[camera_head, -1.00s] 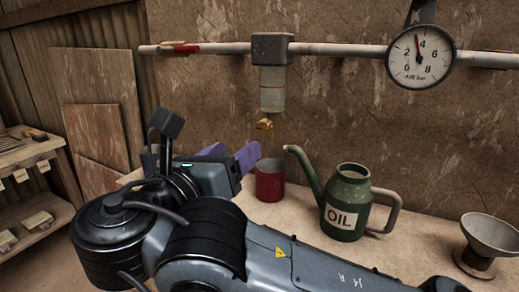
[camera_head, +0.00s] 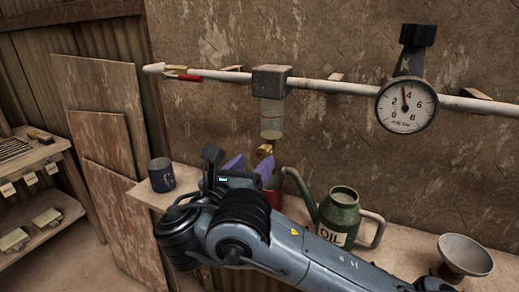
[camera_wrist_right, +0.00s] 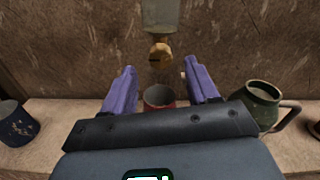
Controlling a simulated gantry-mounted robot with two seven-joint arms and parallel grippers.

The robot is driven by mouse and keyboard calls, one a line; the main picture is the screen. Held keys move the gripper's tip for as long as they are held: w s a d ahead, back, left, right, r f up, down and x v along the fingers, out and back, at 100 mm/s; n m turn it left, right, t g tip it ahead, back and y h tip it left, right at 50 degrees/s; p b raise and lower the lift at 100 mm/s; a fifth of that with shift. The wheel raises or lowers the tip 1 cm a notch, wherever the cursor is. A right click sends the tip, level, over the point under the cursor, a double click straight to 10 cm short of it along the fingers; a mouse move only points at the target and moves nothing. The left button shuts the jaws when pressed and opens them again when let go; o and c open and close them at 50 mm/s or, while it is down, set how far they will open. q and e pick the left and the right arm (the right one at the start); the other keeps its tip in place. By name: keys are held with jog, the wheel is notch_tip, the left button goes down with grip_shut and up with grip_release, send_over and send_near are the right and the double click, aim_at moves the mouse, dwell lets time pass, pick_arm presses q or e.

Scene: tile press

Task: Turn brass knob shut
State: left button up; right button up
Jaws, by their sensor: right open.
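The brass knob (camera_head: 265,149) sits under the clear bowl (camera_head: 271,122) that hangs from the grey block on the wall pipe. In the right wrist view the knob (camera_wrist_right: 160,54) is ahead of my fingers, near the middle of the gap and a little beyond the tips. My right gripper (camera_head: 252,168) has purple fingers, is open and holds nothing; it also shows in the right wrist view (camera_wrist_right: 160,78). A red cup (camera_wrist_right: 159,97) stands below the knob, mostly hidden behind my gripper in the head view. My left gripper is not in view.
A green oil can (camera_head: 339,215) and a grey funnel (camera_head: 465,256) stand right of my arm on the bench. A dark blue mug (camera_head: 161,175) stands at the bench's left end. A pressure gauge (camera_head: 406,106) and a red-handled lever (camera_head: 184,77) are on the pipe.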

aim_at(262, 155)
jog(key=x, duration=0.3)
jog(key=shift+w+d+f+b, duration=0.1)
jog(key=shift+w+f+b, duration=0.1)
jog(key=shift+b, duration=0.15)
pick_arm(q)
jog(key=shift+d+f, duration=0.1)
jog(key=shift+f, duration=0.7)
pick_arm(e)
jog(key=shift+w+r, duration=0.1)
jog(key=shift+w, duration=0.1)
jog(key=shift+d, duration=0.1)
jog(key=shift+c, duration=0.2)
jog(key=c, duration=1)
